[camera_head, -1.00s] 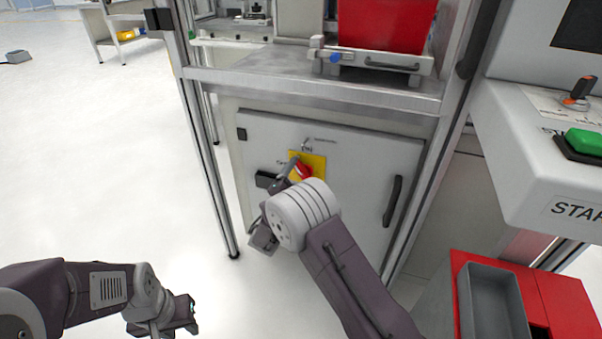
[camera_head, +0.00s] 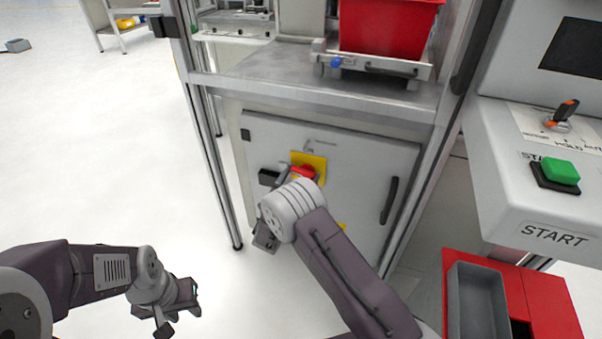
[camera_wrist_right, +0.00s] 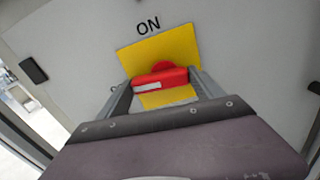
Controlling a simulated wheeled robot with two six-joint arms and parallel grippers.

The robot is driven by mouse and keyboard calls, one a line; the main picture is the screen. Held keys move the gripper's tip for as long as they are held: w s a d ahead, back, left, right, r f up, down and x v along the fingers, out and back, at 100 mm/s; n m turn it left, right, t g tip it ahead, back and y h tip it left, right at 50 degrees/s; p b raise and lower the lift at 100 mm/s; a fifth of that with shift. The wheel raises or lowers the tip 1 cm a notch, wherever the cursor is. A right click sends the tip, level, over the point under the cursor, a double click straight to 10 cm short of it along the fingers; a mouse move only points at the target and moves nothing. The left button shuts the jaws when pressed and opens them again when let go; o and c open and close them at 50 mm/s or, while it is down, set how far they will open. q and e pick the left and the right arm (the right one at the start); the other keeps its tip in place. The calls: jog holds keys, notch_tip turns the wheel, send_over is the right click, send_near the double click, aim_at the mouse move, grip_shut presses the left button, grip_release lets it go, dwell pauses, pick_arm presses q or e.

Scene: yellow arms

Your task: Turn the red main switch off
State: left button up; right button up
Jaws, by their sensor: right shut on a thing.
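The red main switch (camera_head: 304,172) sits on a yellow plate (camera_head: 319,165) on the grey cabinet door. In the right wrist view its red handle (camera_wrist_right: 160,78), with a white stripe at its left end, lies nearly level across the yellow plate (camera_wrist_right: 180,48). The word ON shows above the plate. My right gripper (camera_head: 287,181) is at the switch, shut on the red handle, with one finger at each end in the right wrist view (camera_wrist_right: 161,88). My left gripper (camera_head: 190,297) hangs low at the left, away from the cabinet; its jaw opening is unclear.
The cabinet door (camera_head: 365,175) has a black handle (camera_head: 389,200) at its right. A metal shelf above carries a red bin (camera_head: 388,25). A control panel with a green button (camera_head: 560,171) stands at the right. A red surface (camera_head: 540,300) with a grey tray is below.

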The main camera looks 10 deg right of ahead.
jog(key=shift+n, duration=0.5)
jog(key=shift+f+p, duration=0.1)
jog(key=shift+p, duration=0.2)
jog(key=o, duration=1.4)
jog(key=shift+c, duration=0.2)
jog(key=shift+s, duration=0.1)
jog(key=p+v, duration=0.3)
jog(key=v, duration=0.6)
